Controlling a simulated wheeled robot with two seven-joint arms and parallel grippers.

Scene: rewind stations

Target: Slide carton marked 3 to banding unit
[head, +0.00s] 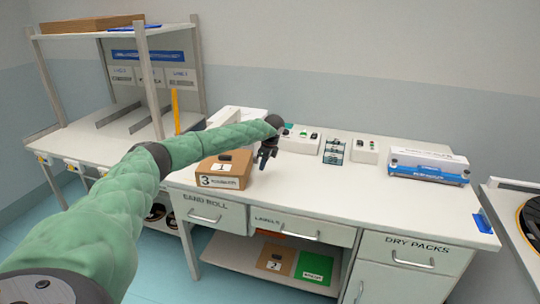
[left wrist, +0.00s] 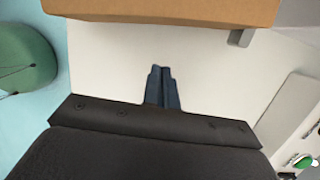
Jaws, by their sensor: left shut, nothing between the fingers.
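The carton marked 3 (head: 222,174) is a brown box on the white worktop, near its front left edge. In the left wrist view the shut fingers (left wrist: 163,88) are over bare worktop, with a gap to a brown carton (left wrist: 165,9) at the top edge. I cannot tell for sure which device is the banding unit; a white unit (head: 240,112) stands behind my left arm, partly hidden.
Small control boxes (head: 300,139) and a rack of blue-topped items (head: 334,151) stand along the worktop's back. The worktop's middle (head: 350,190) is clear.

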